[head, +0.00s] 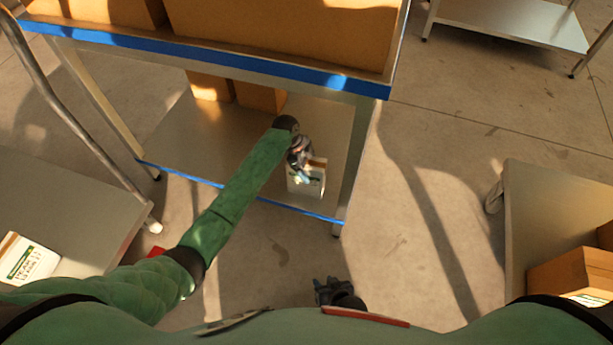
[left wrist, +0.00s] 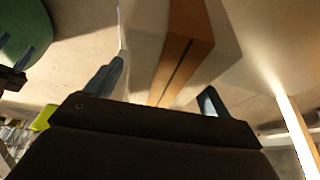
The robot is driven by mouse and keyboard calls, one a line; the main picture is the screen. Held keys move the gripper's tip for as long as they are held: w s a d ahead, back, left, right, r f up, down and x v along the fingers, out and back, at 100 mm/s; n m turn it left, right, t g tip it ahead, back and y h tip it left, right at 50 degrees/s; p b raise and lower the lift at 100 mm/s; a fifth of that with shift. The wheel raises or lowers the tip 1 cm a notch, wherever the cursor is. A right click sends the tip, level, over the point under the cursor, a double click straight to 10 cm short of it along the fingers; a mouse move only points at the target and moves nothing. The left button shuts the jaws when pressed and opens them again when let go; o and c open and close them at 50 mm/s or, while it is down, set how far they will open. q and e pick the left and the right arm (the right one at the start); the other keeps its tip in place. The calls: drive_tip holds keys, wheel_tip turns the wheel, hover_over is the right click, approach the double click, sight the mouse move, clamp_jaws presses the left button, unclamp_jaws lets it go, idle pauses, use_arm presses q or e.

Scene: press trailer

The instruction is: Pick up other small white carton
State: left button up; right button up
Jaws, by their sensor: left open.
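A small white carton (head: 308,187) stands on the lower shelf (head: 222,150) of the blue-edged cart, near its front right corner. My left gripper (head: 302,172) is at the carton's top and hides part of it. A second white carton (head: 27,262) with green and dark print lies on a grey surface at the far left. My right gripper (head: 333,291) is low in front of my body, its fingers too small to judge.
Brown boxes (head: 260,96) stand at the back of the lower shelf. Another table with boxes (head: 572,278) is at the right. The floor (head: 425,185) between is clear.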

use_arm(q)
drive_tip(key=shift+f, duration=0.25)
idle(0.4)
clamp_jaws()
drive_tip(key=shift+r, duration=0.1)
